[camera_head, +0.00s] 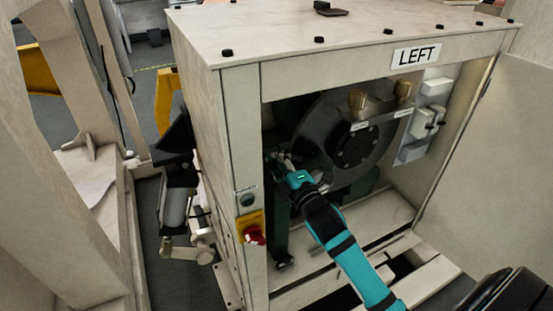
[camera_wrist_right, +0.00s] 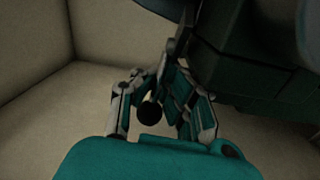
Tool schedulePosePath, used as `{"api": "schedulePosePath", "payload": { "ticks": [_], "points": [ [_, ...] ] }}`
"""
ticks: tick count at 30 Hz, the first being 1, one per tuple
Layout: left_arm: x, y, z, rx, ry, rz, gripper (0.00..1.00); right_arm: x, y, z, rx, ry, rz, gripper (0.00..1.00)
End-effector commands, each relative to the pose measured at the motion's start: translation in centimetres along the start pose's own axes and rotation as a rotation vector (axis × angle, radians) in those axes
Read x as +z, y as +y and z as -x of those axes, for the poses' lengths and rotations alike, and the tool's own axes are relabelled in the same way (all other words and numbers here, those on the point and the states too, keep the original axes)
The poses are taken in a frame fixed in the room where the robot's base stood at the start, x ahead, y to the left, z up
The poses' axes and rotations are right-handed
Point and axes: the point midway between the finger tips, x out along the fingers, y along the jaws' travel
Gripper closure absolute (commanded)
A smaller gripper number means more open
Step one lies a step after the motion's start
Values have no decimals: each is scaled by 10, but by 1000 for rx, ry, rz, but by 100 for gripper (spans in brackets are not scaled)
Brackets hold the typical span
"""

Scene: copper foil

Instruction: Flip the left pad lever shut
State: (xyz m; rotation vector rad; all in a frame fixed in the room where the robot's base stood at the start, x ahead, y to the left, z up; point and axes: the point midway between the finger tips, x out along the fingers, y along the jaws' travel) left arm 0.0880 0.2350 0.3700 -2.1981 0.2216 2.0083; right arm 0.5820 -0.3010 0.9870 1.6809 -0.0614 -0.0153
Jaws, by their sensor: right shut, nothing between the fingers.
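The cabinet marked LEFT (camera_head: 415,55) stands open at the front, with a large dark disc (camera_head: 357,145) inside. My right gripper (camera_head: 283,161) reaches into the cabinet at the disc's lower left, in front of dark green machinery. Its fingers are shut and hold nothing. In the right wrist view the gripper (camera_wrist_right: 163,100) has a dark round knob (camera_wrist_right: 150,113) close by its fingers, perhaps the end of the pad lever. I cannot tell whether they touch. The rest of the lever cannot be made out. My left gripper is not in view.
The cabinet's left post carries a red knob on a yellow plate (camera_head: 251,229). An open door (camera_head: 470,150) bounds the right side. A black and grey mechanism (camera_head: 176,195) stands outside on the left. The cabinet floor (camera_head: 375,222) has some free room.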

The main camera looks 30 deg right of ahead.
Motion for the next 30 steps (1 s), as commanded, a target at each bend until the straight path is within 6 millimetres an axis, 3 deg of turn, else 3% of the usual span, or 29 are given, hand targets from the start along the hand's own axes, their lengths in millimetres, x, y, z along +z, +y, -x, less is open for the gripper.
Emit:
{"api": "schedulePosePath", "payload": {
  "ticks": [1, 10, 20, 23, 30],
  "points": [
    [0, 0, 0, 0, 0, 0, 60, 1, 6, 0, 13, -1, -1, 96],
    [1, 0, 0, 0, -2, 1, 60, 1, 3, 0, 6, -3, 0, 58],
    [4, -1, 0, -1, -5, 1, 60, 1, 1, 4, 2, -2, 0, 58],
    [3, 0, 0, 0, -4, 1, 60, 1, 0, 17, 0, -2, 1, 58],
    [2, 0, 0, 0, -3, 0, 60, 1, -1, 68, -1, -3, 0, 58]
  ]
}}
